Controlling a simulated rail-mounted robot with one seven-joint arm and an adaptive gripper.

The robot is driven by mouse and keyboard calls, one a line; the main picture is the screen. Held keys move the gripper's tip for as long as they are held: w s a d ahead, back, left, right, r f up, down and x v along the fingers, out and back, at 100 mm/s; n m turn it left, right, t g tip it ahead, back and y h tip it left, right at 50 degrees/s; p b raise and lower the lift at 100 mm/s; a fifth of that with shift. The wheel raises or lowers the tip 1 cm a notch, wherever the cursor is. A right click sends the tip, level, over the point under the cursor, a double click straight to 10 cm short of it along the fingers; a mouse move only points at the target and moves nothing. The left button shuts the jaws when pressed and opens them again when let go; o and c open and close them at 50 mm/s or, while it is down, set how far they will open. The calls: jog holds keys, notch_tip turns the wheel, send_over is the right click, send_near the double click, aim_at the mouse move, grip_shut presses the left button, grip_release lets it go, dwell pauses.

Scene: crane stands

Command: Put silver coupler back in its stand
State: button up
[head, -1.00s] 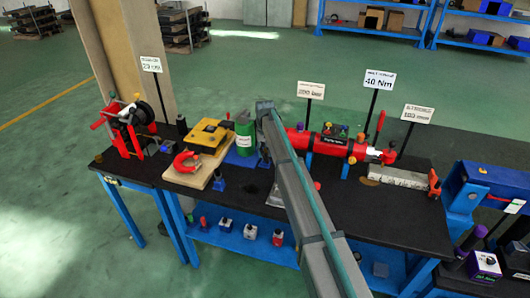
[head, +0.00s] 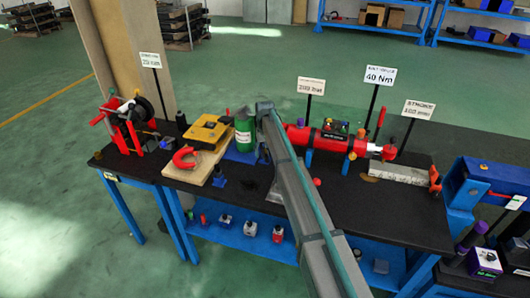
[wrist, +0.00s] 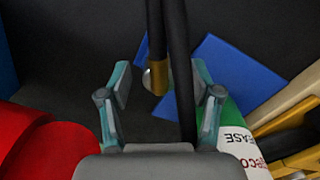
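In the wrist view, my gripper (wrist: 162,88) is open, with its two grey-teal fingers spread apart. Between them, a dark hose-like piece ends in a brass-coloured collar (wrist: 157,78) with a small round silver part (wrist: 147,78) at its left. This may be the silver coupler; I see gaps between it and both fingers. A second black hose or rod runs down beside it, close to the right finger. I cannot make out the coupler's stand for certain. In the head view my arm hides the gripper and the coupler.
A green canister (head: 244,134) stands close to my arm, near the blue plate (wrist: 238,72). A red cylinder (head: 330,142) lies to the right. A wooden board (head: 197,170) with a red clamp (head: 185,158) is left. The black tabletop (head: 355,205) is clear at front right.

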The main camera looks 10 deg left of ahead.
dwell(0.3)
jog(key=shift+r+p, duration=0.95)
jog(key=shift+r, duration=1.55)
